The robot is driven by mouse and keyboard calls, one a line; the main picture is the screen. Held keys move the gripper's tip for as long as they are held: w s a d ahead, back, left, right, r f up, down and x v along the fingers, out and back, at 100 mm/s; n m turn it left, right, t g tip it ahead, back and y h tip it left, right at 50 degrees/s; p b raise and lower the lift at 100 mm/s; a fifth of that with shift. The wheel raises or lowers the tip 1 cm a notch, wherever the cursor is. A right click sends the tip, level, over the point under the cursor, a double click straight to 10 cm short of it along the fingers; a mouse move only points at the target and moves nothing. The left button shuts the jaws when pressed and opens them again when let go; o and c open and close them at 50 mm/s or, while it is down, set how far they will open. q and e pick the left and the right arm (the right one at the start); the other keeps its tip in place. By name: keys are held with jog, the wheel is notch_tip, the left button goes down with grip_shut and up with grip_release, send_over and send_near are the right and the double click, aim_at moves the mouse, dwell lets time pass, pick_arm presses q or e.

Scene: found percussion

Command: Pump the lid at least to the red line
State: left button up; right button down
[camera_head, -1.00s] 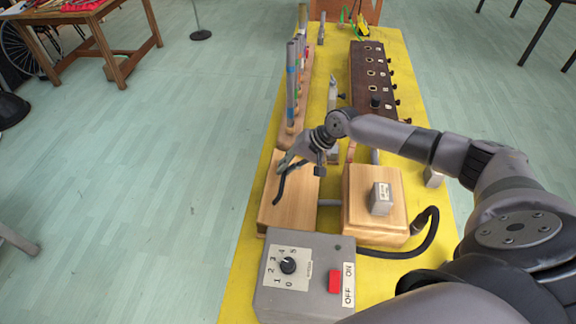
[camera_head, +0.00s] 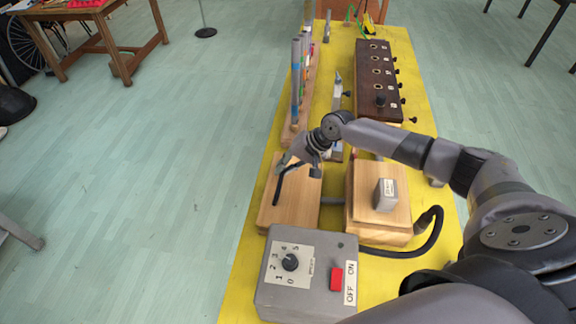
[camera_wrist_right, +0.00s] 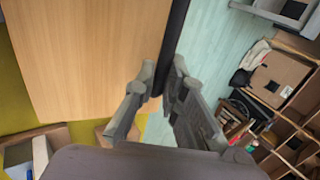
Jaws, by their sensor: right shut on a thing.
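A flat light-wood board (camera_head: 297,200) lies on the yellow table, left of centre, with a dark curved handle (camera_head: 277,188) along its left side. My right gripper (camera_head: 285,163) is at the far left part of the board, shut on this handle. In the right wrist view, the dark handle (camera_wrist_right: 176,40) runs between the fingers (camera_wrist_right: 158,82) beside the board (camera_wrist_right: 90,60). To the right stands a wooden box (camera_head: 365,200) with a grey labelled block (camera_head: 386,195) on top. I cannot make out a red line. My left gripper is not in view.
A grey control box (camera_head: 305,265) with a dial and red switch stands at the near end. A black hose (camera_head: 432,235) curves right of the wooden box. Upright tubes (camera_head: 296,80) and a dark holed block (camera_head: 377,75) stand beyond.

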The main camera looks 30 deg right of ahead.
jog(key=shift+w+a+f, duration=0.15)
jog(key=shift+a+f, duration=0.15)
jog(key=shift+b+x, duration=0.45)
jog(key=shift+x, duration=0.5)
jog(key=shift+r, duration=0.2)
jog(key=shift+d+r+p, duration=0.25)
jog(key=shift+r+p, duration=0.5)
jog(key=shift+p, duration=0.25)
jog(key=shift+s+d+r, duration=0.1)
jog(key=shift+s+d, duration=0.05)
jog(key=shift+s, duration=0.15)
